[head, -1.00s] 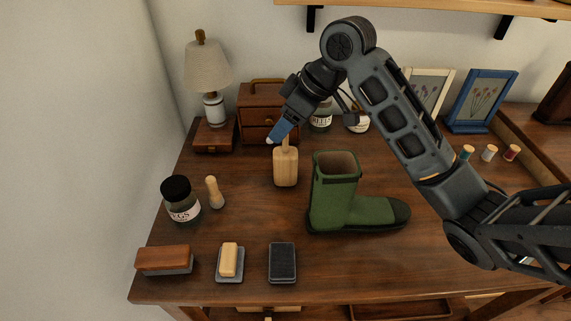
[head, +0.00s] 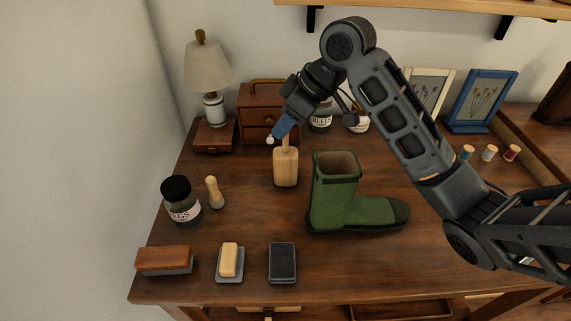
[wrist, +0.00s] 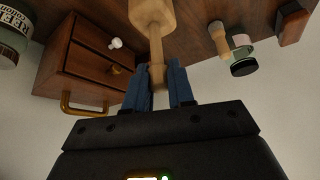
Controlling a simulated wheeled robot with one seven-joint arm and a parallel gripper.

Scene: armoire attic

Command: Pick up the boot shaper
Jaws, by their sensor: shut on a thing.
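The boot shaper (head: 286,168) is a pale wooden block with a thin neck on top, standing upright to the left of the green boot (head: 335,200). My gripper (head: 280,138) is at its neck, coming down from the upper right. In the wrist view, the blue fingers of my gripper (wrist: 159,88) are on both sides of the neck of the boot shaper (wrist: 152,14), shut on it. I cannot tell whether its base is clear of the table.
A small drawer chest (head: 256,104) stands close behind, with jars to its right. A lamp (head: 212,110), a dark-lidded jar (head: 179,200) and a small wooden-handled tool (head: 214,192) stand left. Brushes and a dark pad (head: 282,262) lie in front. The wooden table (head: 250,215) has bare room between.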

